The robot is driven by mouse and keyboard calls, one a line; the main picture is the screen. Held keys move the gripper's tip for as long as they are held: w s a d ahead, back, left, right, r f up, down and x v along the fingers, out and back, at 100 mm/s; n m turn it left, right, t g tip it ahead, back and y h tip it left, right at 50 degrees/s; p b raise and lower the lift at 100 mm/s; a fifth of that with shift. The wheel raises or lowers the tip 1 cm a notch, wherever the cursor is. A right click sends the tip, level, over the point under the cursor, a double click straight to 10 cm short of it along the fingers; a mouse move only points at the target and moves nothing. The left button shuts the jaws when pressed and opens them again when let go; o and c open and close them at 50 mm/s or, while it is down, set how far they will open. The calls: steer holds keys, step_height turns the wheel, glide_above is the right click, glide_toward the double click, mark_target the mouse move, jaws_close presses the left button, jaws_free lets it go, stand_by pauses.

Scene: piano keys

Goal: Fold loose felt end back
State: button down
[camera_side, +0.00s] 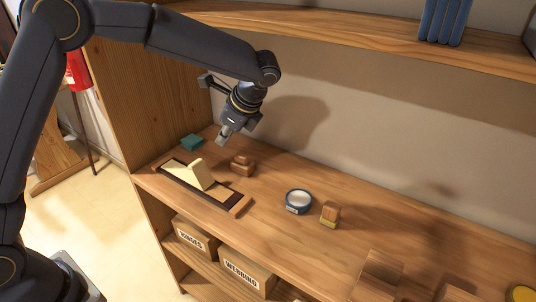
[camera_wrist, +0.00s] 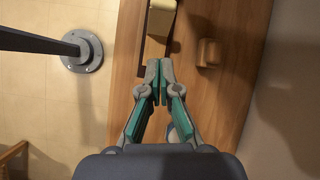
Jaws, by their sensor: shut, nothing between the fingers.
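A shallow dark-edged wooden tray (camera_side: 238,205) lies near the shelf's front edge at left, with a pale cream strip along its inside. A cream flap (camera_side: 199,174), apparently the loose felt end, stands up tilted from the strip's middle. In the wrist view a cream piece (camera_wrist: 161,18) shows at the top edge, partly cut off. My gripper (camera_side: 222,139) is above the shelf, behind and to the right of the flap, apart from it. In the wrist view my gripper (camera_wrist: 160,68) has its fingertips together, empty, below the cream piece.
A small wooden block (camera_side: 242,165) sits just behind the tray, with a teal pad (camera_side: 192,142) farther back. A round blue-rimmed tin (camera_side: 298,201) and a yellow-based wooden block (camera_side: 330,214) stand to the right. Labelled boxes (camera_side: 246,272) fill the shelf below.

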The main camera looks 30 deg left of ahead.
steer(key=a+f+n+h, duration=0.1)
steer(key=a+n, duration=0.3)
steer(key=n, duration=0.6)
steer(key=w+a+f+n+h, duration=0.1)
steer(key=a+n+h, duration=0.3)
steer(key=n, duration=0.6)
steer(key=w+a+f+n+h, duration=0.1)
steer(key=a+n, duration=0.3)
steer(key=n, duration=0.6)
steer(key=shift+a+f+n+h, duration=0.35)
steer(key=shift+f+h, duration=0.15)
steer(key=shift+h, duration=0.2)
steer(key=s+a+n, duration=0.2)
steer(key=a+n, duration=0.1)
steer(key=a, duration=0.5)
glide_above(189, 175)
steer(key=a, duration=0.2)
step_height(189, 175, down, 10)
steer(key=shift+s+a+f, duration=0.1)
steer(key=shift+a+f, duration=0.05)
steer(key=shift+f, duration=0.1)
steer(key=shift+d+r, duration=0.35)
steer(key=shift+d, duration=0.25)
steer(key=shift+d+r, duration=0.35)
steer(key=shift+d, duration=0.25)
steer(key=shift+d+r, duration=0.3)
steer(key=shift+d, duration=0.3)
